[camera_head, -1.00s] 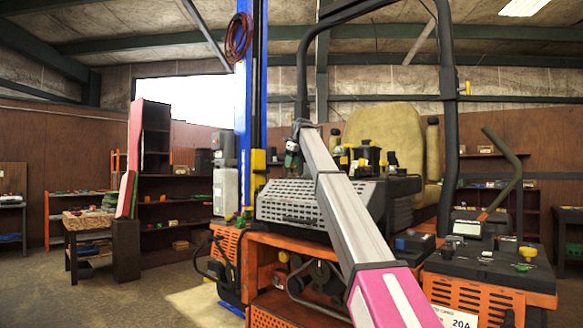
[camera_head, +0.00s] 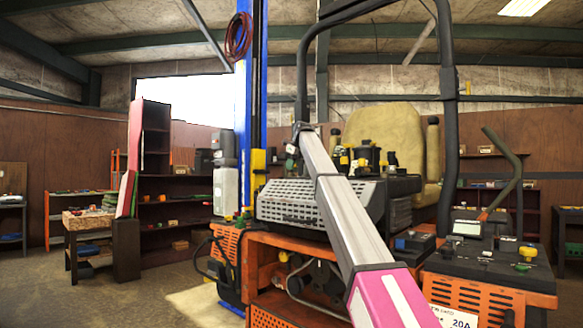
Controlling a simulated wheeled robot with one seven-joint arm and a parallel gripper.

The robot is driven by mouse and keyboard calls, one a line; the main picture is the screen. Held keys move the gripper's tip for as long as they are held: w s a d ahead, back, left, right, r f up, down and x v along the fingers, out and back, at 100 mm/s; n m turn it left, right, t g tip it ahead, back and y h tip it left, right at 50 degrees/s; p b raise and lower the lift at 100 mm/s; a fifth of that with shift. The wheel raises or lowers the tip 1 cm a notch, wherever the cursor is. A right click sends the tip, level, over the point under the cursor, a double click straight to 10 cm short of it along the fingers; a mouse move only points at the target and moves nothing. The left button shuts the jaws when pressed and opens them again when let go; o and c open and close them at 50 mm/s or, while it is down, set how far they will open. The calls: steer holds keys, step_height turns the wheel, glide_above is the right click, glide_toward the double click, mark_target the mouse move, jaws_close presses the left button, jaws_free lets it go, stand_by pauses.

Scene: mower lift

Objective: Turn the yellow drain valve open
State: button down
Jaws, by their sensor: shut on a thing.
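My arm runs from the pink section at the bottom up over the grey hood to its far end. My gripper (camera_head: 291,151) shows there only as a small dark and pale shape, partly behind the arm. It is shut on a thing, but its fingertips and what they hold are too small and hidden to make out. I cannot tell which yellow part is the drain valve. Small yellow parts show low on the orange frame (camera_head: 283,257) and by the engine top (camera_head: 345,158). The mower (camera_head: 470,285) is orange and black with a tan seat.
A blue lift post (camera_head: 258,80) with a yellow block (camera_head: 258,161) stands left of the hood. The black roll bar (camera_head: 448,120) rises at the right. A tool table (camera_head: 88,222) and shelves (camera_head: 170,215) stand at the left. The floor (camera_head: 110,290) there is clear.

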steer(key=n+g, duration=0.1)
steer(key=n, duration=0.2)
steer(key=shift+r+n+y, duration=0.1)
steer(key=shift+n+y, duration=0.2)
steer(key=shift+n+g, duration=1)
steer(key=shift+n, duration=1.2)
steer(key=c, duration=1.1)
jaws_free()
steer(key=shift+c, duration=0.2)
steer(key=shift+w+r, duration=0.1)
